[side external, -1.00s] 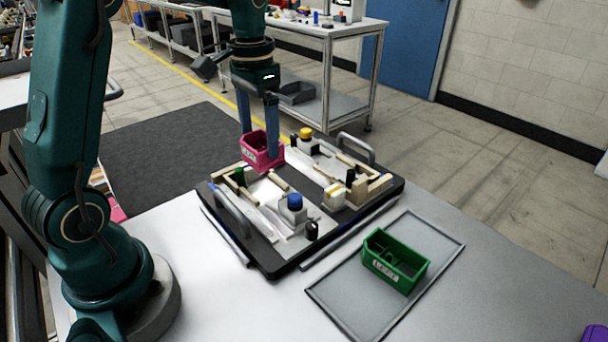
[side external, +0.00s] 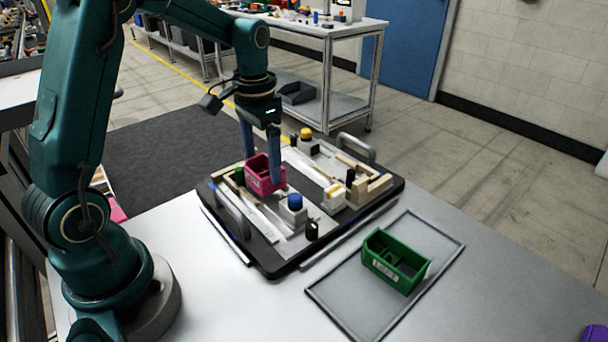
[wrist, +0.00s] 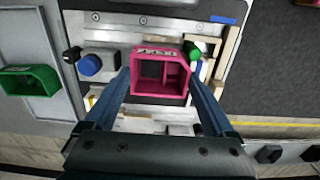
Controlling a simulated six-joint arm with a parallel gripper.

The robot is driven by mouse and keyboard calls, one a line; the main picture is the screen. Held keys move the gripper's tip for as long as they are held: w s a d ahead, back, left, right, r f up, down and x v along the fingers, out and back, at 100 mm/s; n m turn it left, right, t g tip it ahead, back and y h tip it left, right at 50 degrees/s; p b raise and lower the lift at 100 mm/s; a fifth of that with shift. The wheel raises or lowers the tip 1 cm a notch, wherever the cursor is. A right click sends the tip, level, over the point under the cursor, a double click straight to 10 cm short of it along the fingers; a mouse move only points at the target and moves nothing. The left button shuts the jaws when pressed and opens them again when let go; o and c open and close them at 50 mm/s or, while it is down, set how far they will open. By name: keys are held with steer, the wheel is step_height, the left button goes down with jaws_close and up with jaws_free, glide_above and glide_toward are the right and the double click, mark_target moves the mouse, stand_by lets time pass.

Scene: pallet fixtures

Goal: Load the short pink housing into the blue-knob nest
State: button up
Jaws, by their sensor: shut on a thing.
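The pink housing (side external: 261,180) is an open-topped box with a label on one side. My gripper (side external: 262,166) is shut on it, one blue finger on each side. The wrist view also shows the pink housing (wrist: 160,91), upright, between the blue knob (wrist: 90,65) and the green knob (wrist: 194,54). In the side view the blue knob (side external: 295,201) is right of the housing and the green knob (side external: 239,176) is left of it. The housing is low over the nest's pale plate and wooden rails; I cannot tell whether it touches them.
The black pallet (side external: 270,269) has metal handles at two ends. A yellow knob (side external: 306,133) and wooden blocks stand on its far half. A green housing (side external: 395,260) sits on a grey tray (side external: 346,322) to the right.

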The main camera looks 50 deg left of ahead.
steer(key=shift+f, duration=0.4)
steer(key=shift+f, duration=0.35)
steer(key=o, duration=1.1)
steer(key=shift+r, duration=0.1)
steer(key=shift+r, duration=2.5)
